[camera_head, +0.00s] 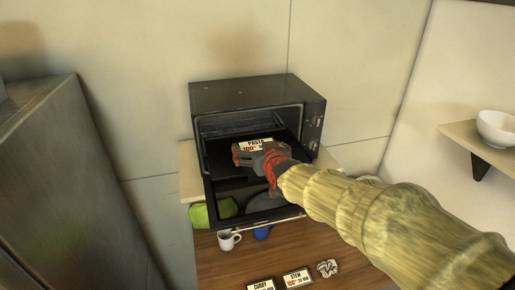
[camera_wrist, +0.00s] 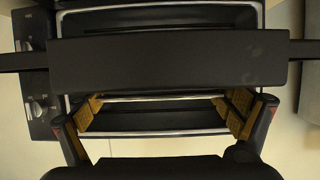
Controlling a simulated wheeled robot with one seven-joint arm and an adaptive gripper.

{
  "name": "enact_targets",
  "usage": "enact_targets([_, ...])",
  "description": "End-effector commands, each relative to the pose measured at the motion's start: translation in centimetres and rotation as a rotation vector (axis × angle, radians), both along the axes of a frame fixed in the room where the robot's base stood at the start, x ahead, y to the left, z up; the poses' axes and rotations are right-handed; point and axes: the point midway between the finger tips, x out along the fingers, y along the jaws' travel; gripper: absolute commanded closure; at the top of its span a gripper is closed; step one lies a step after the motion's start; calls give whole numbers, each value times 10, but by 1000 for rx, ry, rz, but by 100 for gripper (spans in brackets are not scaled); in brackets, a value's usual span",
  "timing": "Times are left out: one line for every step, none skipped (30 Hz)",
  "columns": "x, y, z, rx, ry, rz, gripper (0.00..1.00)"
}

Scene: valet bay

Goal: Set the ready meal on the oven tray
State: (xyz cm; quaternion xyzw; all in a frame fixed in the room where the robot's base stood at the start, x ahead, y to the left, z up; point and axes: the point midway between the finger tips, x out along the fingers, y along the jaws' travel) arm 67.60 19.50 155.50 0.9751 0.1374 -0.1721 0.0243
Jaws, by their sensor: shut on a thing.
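The ready meal (camera_head: 256,144), a dark pack with a white label reading PASTA and a 100 degree mark, is at the mouth of the toaster oven. My gripper (camera_head: 260,157), red and grey, is shut on its near side. The dark oven tray (camera_head: 221,155) appears to lie around and under the meal. Whether the meal touches it or hovers just above, I cannot tell. In the wrist view my gripper's fingers (camera_wrist: 160,112) show yellow pads in front of the oven opening.
The black oven (camera_head: 245,95) has its door (camera_head: 208,199) folded down. A white mug (camera_head: 229,240), a green item (camera_head: 199,216) and a blue item (camera_head: 262,233) are below. CURRY (camera_head: 262,285) and STEW (camera_head: 297,277) packs lie in front. A shelf (camera_head: 470,137) with a white bowl (camera_head: 497,128) is right.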

Motion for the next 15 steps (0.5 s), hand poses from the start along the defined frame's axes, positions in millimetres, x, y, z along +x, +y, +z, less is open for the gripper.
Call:
enact_targets([0,0,0,1,-2,0,41])
enact_targets([0,0,-1,1,-2,0,41])
enact_targets([0,0,-3,1,-2,0,41])
enact_targets([0,0,-4,0,1,0,6])
enact_targets([0,0,-3,0,1,0,5])
enact_targets([0,0,-3,0,1,0,3])
enact_targets([0,0,-3,0,1,0,1])
enact_targets([0,0,-3,0,1,0,0])
enact_targets([0,0,-3,0,1,0,0])
enact_targets([0,0,-3,0,1,0,0])
enact_targets([0,0,-3,0,1,0,0])
enact_targets([0,0,-3,0,1,0,0])
enact_targets([0,0,-3,0,1,0,0])
enact_targets([0,0,-3,0,1,0,0])
enact_targets([0,0,-3,0,1,0,0])
